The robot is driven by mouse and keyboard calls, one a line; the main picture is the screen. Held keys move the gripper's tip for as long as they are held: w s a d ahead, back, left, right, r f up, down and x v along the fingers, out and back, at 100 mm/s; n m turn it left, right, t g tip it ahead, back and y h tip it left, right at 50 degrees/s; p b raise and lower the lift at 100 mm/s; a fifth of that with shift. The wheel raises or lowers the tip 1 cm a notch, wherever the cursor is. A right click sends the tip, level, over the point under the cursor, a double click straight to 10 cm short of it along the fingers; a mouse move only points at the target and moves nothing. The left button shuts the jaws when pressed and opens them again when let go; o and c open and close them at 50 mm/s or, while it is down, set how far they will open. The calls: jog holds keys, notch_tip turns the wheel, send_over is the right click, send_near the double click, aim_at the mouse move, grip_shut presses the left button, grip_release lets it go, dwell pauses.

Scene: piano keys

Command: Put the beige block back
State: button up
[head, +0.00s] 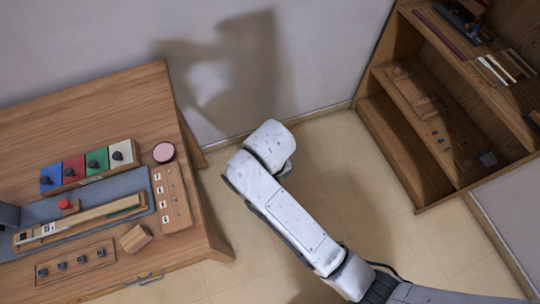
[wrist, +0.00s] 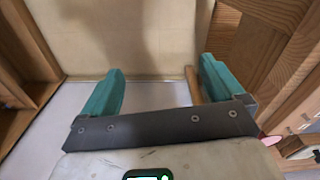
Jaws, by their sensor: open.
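A beige block with a dark knob (head: 122,153) sits at the right end of a row on the wooden desk, beside the green block (head: 97,161), red block (head: 74,169) and blue block (head: 51,177). A separate tan wooden block (head: 135,238) lies near the desk's front edge, turned at an angle. My gripper (wrist: 157,88) is open in the wrist view, its two teal fingers wide apart with nothing held between them. In the head view my white arm reaches over the floor, right of the desk, and hides the fingers.
The wooden desk (head: 90,110) also holds a round pink disc (head: 164,152), a grey strip with a small red knob (head: 66,204), a panel of switches (head: 173,195) and a knob board (head: 76,263). A wooden shelf (head: 420,120) stands at right. Floor between is clear.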

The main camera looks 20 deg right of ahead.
jog(key=s+d+m, duration=0.1)
jog(key=s+d, duration=1.4)
jog(key=s, duration=0.2)
jog(key=shift+d+r+m, duration=0.25)
jog(key=shift+d+m, duration=0.05)
jog(key=shift+m, duration=0.1)
